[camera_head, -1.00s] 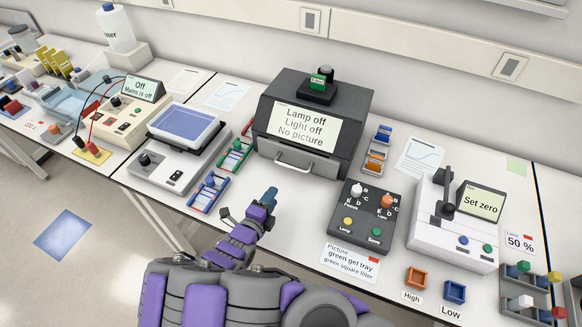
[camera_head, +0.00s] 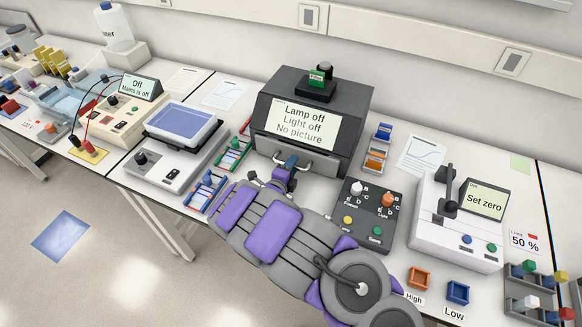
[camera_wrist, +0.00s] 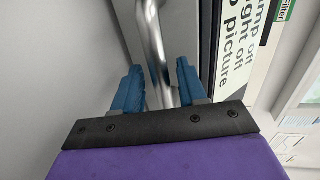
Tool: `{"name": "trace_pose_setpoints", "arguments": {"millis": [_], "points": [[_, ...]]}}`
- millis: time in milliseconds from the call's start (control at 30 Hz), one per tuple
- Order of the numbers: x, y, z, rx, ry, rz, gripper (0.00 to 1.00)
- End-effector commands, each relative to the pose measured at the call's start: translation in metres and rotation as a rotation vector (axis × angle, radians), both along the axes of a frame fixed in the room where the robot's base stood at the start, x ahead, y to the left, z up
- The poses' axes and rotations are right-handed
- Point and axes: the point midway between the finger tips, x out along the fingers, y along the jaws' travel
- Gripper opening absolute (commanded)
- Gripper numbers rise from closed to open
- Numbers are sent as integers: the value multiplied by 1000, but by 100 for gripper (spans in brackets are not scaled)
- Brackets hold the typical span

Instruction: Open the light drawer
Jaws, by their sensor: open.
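The light drawer is the lower front part of the dark grey imager box (camera_head: 355,105), whose screen reads "Lamp off, Light off, No picture". Its silver bar handle (camera_head: 325,169) runs across the drawer front, which looks shut. In the wrist view, the handle (camera_wrist: 153,45) passes between the two blue fingers of my gripper (camera_wrist: 158,85). The fingers are apart, with gaps beside the bar. My arm covers part of the bench in front of the drawer.
A black control box (camera_head: 367,211) with knobs stands right of my arm. A white instrument reading "Set zero" (camera_head: 455,225) is further right.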

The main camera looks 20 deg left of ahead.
Motion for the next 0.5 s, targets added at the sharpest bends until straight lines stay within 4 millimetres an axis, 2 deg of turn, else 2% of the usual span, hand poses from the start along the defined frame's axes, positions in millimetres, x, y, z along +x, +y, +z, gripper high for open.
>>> {"name": "trace_pose_setpoints", "arguments": {"millis": [367, 500], "points": [[6, 2, -1, 0, -1, 1, 42], [6, 1, -1, 0, -1, 1, 29]]}}
